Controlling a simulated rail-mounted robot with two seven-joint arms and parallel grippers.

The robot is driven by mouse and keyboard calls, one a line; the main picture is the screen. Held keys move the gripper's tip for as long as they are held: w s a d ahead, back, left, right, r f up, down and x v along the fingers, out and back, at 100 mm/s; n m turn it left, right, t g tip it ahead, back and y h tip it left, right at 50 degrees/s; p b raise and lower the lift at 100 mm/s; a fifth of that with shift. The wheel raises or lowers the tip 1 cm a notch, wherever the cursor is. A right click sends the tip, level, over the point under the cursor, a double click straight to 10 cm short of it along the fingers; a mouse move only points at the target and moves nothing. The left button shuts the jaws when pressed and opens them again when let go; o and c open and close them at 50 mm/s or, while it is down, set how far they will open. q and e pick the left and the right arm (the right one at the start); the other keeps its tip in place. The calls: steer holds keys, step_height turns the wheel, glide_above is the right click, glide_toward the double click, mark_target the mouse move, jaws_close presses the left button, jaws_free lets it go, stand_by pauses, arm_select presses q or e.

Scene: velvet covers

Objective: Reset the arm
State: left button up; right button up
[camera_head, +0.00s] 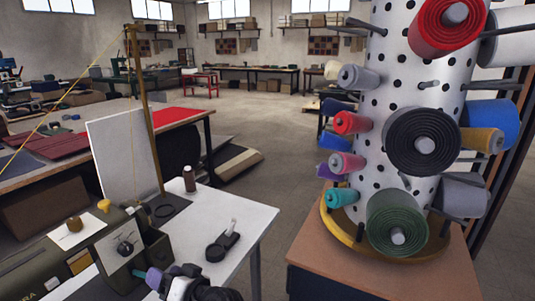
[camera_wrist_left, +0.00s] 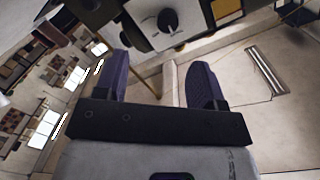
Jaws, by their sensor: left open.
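My left gripper (camera_head: 166,276) is low in the head view, in front of the white table and close to the dark green machine. Its two purple fingers also show in the left wrist view (camera_wrist_left: 160,66), spread apart with nothing between them, so it is open and empty. Part of my left arm shows at the bottom edge of the head view. My right arm and gripper are not in view.
A dark green machine (camera_head: 55,262) stands at the left on the white table (camera_head: 258,218), with a brown spool (camera_head: 189,179) and a black tool (camera_head: 222,243). A perforated white column (camera_head: 385,95) with coloured rolls stands at the right. Open floor lies between.

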arm_select(q)
steer(key=s+d+f+m+t+h+p, duration=0.1)
steer(key=s+d+m+t+h+p, duration=0.55)
steer(key=h, duration=0.85)
steer(key=s+a+f+g+h+p, duration=0.1)
steer(key=s+f+g+p, duration=0.35)
steer(key=s, duration=1.05)
steer(key=s+f+g+p, duration=0.2)
steer(key=s+f+g, duration=0.45)
steer(key=s, duration=0.85)
step_height(320, 180, up, 36)
steer(key=t+p, duration=0.1)
steer(key=p, duration=3.6)
steer(key=shift+s+r, duration=0.2)
steer(key=shift+s, duration=0.05)
steer(key=shift+m, duration=0.25)
